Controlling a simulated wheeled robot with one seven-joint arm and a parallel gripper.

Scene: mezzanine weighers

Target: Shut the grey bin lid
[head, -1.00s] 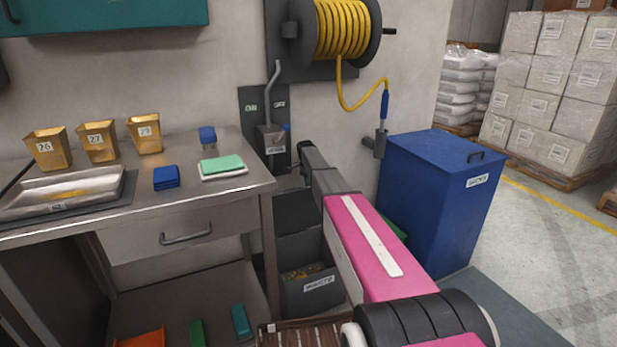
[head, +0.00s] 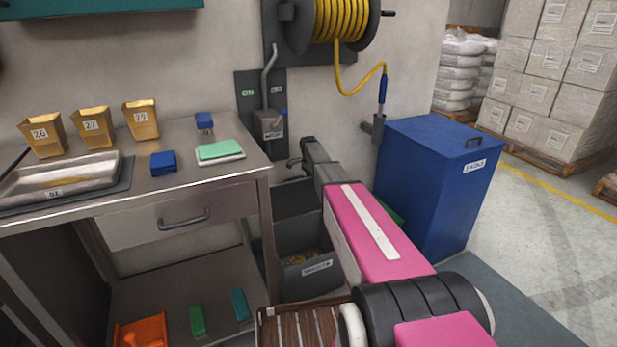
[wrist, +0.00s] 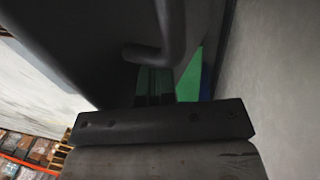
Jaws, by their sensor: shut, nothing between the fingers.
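The grey bin (head: 313,280) stands on the floor just right of the steel table, open at the top, with scraps inside and a white label on its front. Its dark grey lid (head: 292,200) stands raised at the back of the bin, partly hidden by my arm. In the wrist view, a large dark grey surface (wrist: 75,40), apparently the lid, fills the upper left, with a bent handle on it. My gripper (wrist: 155,75) is shut and empty, close to that handle. Whether they touch cannot be told.
The steel table (head: 110,210) with scoops, a tray and cloths is on the left. A blue lidded bin (head: 430,190) stands to the right of my arm. A hose reel (head: 325,25) hangs on the wall above. A slatted brown crate (head: 290,325) sits low in front.

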